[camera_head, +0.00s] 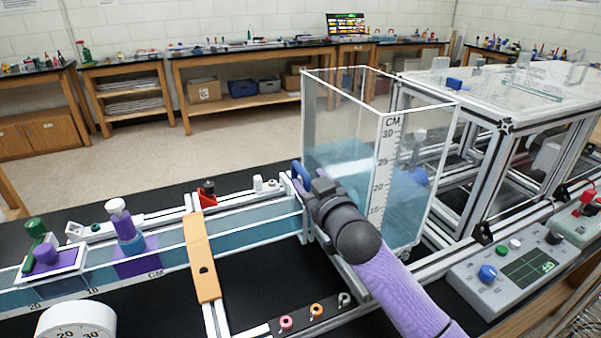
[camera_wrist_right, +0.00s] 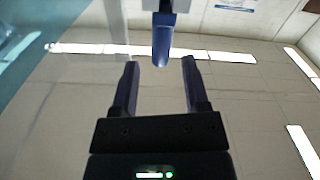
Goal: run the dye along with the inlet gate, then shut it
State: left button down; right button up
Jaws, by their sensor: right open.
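My right gripper (camera_head: 302,174) is at the near left corner of the clear tank, where the water channel (camera_head: 265,229) meets it. In the right wrist view its two dark fingers (camera_wrist_right: 160,62) are apart. A blue handle (camera_wrist_right: 162,45), apparently the inlet gate's, hangs between and just beyond the fingertips, with gaps at both sides. The gate itself is mostly hidden behind my gripper in the head view. Purple dye (camera_head: 137,262) colours the channel water below a clear-blue dye holder (camera_head: 123,222) with a purple base. My left gripper is not in view.
The clear tank (camera_head: 389,165) with a CM scale holds blue water. An orange bar (camera_head: 203,268) crosses the channel. A green-and-purple fitting (camera_head: 42,250) stands at far left. A control box (camera_head: 503,275) with knobs is at right, below an extrusion frame (camera_head: 505,130).

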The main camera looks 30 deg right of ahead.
aim_at(307, 177)
jog(key=w, duration=0.4)
jog(key=shift+w+d+b, duration=0.1)
jog(key=shift+b, duration=0.2)
grip_shut()
jog(key=shift+r, duration=0.1)
dwell(1.0)
